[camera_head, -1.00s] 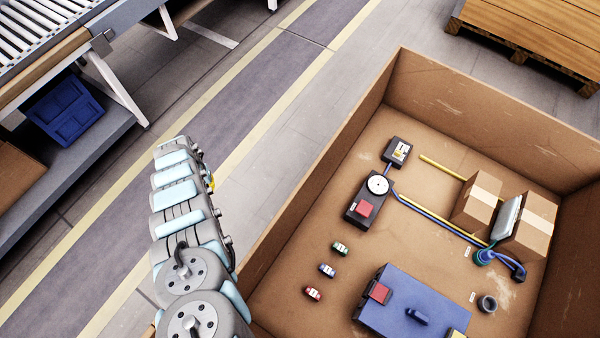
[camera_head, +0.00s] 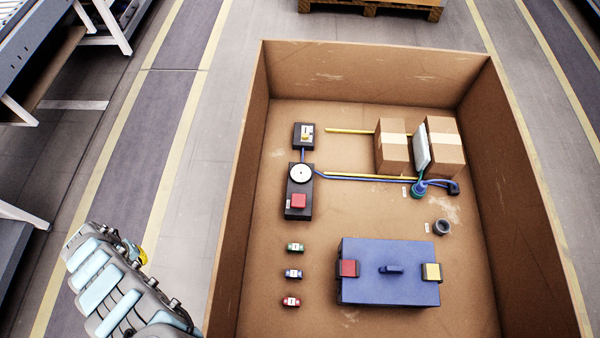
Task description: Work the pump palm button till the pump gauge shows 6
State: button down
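The pump (camera_head: 293,211) is a dark block lying on the floor of a large brown box, left of its middle. A blue hose leads from the pump to the right. My arm shows at the lower left, outside the box. The fingers of my gripper cannot be made out, and nothing of mine touches the button.
The box's left wall (camera_head: 240,190) stands between my arm and the pump. A small dark unit with a yellow switch (camera_head: 303,135) lies beyond the pump. Two cartons (camera_head: 393,152) stand at right.

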notch_tip(320, 180, down, 5)
jog(key=b, duration=0.4)
jog(key=shift+r, duration=0.1)
jog(key=shift+r, duration=0.15)
notch_tip(320, 180, up, 5)
jog(key=p, duration=0.4)
jog(key=shift+f, duration=0.2)
dwell(0.7)
notch_tip(320, 180, down, 5)
jog(key=b, duration=0.4)
jog(key=shift+s, duration=0.1)
jog(key=shift+r, duration=0.1)
